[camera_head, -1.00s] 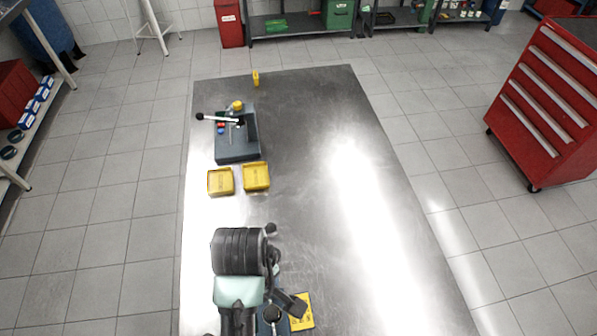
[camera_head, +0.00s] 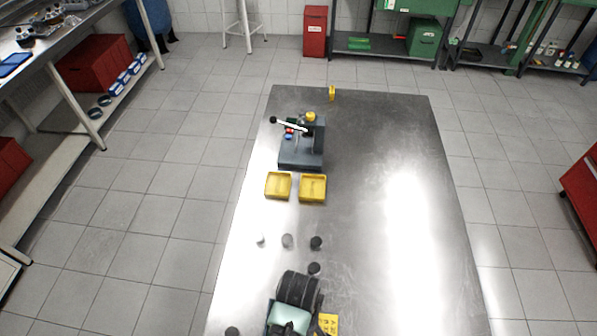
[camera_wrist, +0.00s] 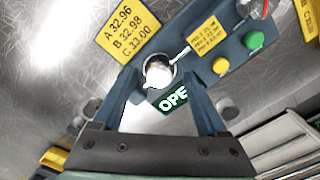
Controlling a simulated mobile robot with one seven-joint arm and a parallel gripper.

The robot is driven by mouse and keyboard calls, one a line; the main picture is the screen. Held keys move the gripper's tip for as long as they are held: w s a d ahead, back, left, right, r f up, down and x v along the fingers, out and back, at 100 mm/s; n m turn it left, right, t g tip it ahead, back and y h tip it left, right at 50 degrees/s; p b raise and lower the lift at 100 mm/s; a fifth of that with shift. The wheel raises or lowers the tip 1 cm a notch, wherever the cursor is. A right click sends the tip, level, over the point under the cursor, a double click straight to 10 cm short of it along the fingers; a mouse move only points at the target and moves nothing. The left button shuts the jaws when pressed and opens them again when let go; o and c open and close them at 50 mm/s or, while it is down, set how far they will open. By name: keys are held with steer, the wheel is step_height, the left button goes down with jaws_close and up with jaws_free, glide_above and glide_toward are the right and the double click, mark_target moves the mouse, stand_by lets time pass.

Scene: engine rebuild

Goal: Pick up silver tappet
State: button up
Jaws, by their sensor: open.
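In the wrist view a bright silver round piece (camera_wrist: 158,70), apparently the silver tappet, sits at a blue-grey device (camera_wrist: 234,50) beside a green "OPE" display (camera_wrist: 172,99). My gripper (camera_wrist: 160,80) is open, its two fingers on either side of the silver piece with visible gaps. I cannot tell how deep the piece sits. In the head view my arm (camera_head: 297,290) covers the device and gripper. A pale small piece (camera_head: 260,240), a grey one (camera_head: 287,240) and a dark one (camera_head: 316,242) stand in a row on the table.
The metal table (camera_head: 375,200) is clear on its right side. Two yellow trays (camera_head: 278,186) (camera_head: 313,188) and a dark lever device (camera_head: 301,158) stand farther back. A yellow card (camera_wrist: 123,30) with A, B, C values lies by the device. A red cabinet (camera_head: 580,190) is at the right.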

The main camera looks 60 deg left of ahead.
steer(key=shift+f, duration=0.5)
jaws_close()
